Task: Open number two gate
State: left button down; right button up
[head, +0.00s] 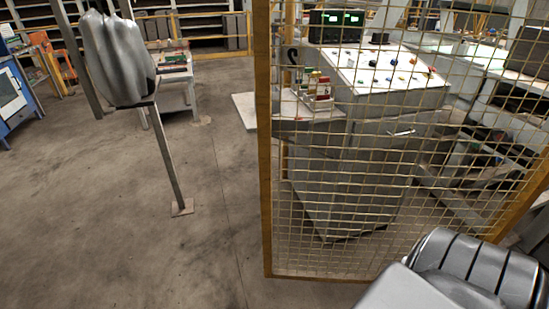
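A mesh gate (340,262) with a yellow frame stands upright at right centre in the head view. Its near vertical edge (263,150) runs from the top of the picture nearly to the floor. A dark mark like a numeral two (292,57) shows near that edge. Clear floor lies left of the edge. No handle or latch can be made out. The gate's top is cut off, and its lower right part is hidden behind a silver, black-banded body (480,265), which seems to be my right arm. Neither gripper's fingertips can be seen.
Behind the mesh is a grey control desk (350,185) with coloured buttons. A ridged silver object (118,58) stands at upper left, above a post (166,150) with a floor plate. A blue machine (14,100) is at far left. Floor (110,235) at lower left is free.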

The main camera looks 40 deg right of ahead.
aim_at(293, 57)
jog(key=z, duration=0.95)
jog(key=i, duration=0.9)
jog(key=z, duration=0.9)
